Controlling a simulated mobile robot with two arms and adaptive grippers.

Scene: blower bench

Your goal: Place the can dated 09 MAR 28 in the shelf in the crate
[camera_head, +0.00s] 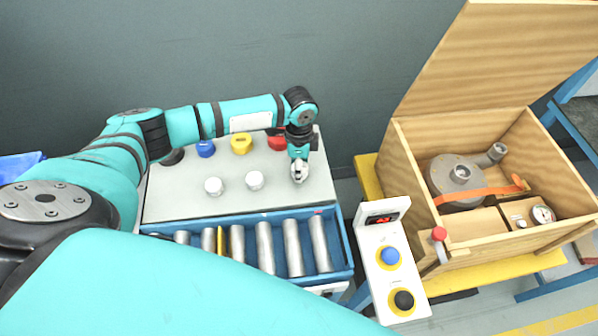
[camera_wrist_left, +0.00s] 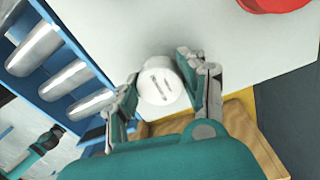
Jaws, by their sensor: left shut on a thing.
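My left gripper (camera_head: 299,174) is over the right end of the grey bench top (camera_head: 180,200). In the left wrist view, its two fingers (camera_wrist_left: 160,80) are shut on a white can (camera_wrist_left: 162,88). Dark print shows on the can's top, too small and blurred to read. Two more white cans, a left one (camera_head: 213,187) and a right one (camera_head: 255,180), stand on the bench, their print unreadable. The open wooden crate (camera_head: 405,180) is at the right; a light wooden ledge (camera_head: 478,226) inside may be the shelf. My right gripper is not in view.
Blue (camera_head: 205,148), yellow (camera_head: 241,144) and red (camera_head: 277,143) items stand behind the cans. A blue rack (camera_head: 346,262) of metal cylinders is in front. A button panel (camera_head: 381,255) stands between bench and crate. The crate holds a grey blower (camera_head: 459,181) and a gauge (camera_head: 542,214).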

